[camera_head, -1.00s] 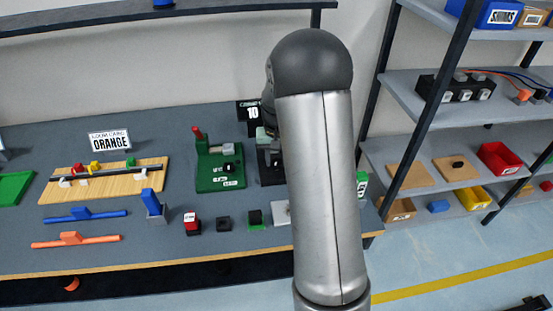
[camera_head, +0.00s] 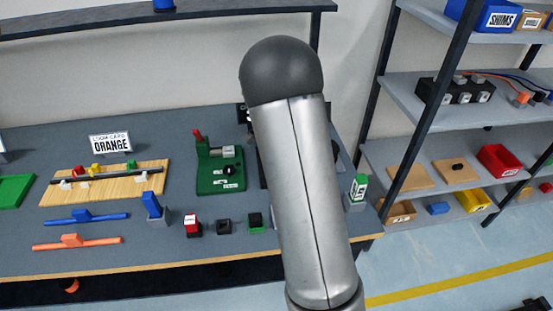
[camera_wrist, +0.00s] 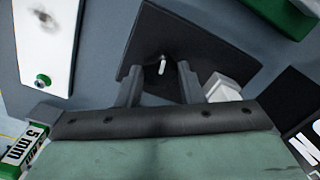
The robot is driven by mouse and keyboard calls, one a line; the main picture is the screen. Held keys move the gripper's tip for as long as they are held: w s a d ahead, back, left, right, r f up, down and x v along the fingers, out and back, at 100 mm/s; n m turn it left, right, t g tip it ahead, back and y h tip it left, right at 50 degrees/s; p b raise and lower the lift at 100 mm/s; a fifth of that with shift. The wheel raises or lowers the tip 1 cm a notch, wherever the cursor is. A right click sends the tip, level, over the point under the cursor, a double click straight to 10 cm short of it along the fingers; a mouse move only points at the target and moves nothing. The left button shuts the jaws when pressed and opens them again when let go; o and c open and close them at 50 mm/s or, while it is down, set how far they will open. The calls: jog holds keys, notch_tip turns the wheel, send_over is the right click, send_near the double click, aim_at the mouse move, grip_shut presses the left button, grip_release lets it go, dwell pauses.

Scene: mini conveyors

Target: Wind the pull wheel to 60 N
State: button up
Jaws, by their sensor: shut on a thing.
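In the wrist view, my gripper (camera_wrist: 158,80) has its two dark fingers down around a dark round part, which I take to be the pull wheel (camera_wrist: 155,62). A short white bar shows at the middle of this part, between the fingertips. The wheel sits over a black plate (camera_wrist: 133,72) that appears turned in the picture. The grip itself is partly hidden by the fingers. In the head view, my arm covers my gripper, the wheel and most of the dark device at the bench's right end. No force reading is legible now.
A green fixture (camera_head: 222,178) stands left of my arm, and a green-and-white block (camera_head: 358,187) stands to its right. Small blocks, including a red-and-white one (camera_head: 192,224), line the front. The wrist view shows a white plate (camera_wrist: 48,50) and a cut-off black sign (camera_wrist: 308,140).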

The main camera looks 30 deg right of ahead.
jog(key=m+p, duration=0.1)
jog(key=m, duration=0.1)
jog(key=m+p, duration=0.1)
jog(key=m, duration=0.2)
jog(key=shift+r+m, duration=0.2)
jog(key=shift+m, duration=0.1)
jog(key=shift+f+m+p, duration=0.1)
jog(key=shift+m+p, duration=0.65)
jog(key=shift+m, duration=1.05)
jog(key=o, duration=1)
notch_tip(320, 180, up, 17)
jog(key=shift+r+b, duration=0.2)
jog(key=shift+b, duration=0.15)
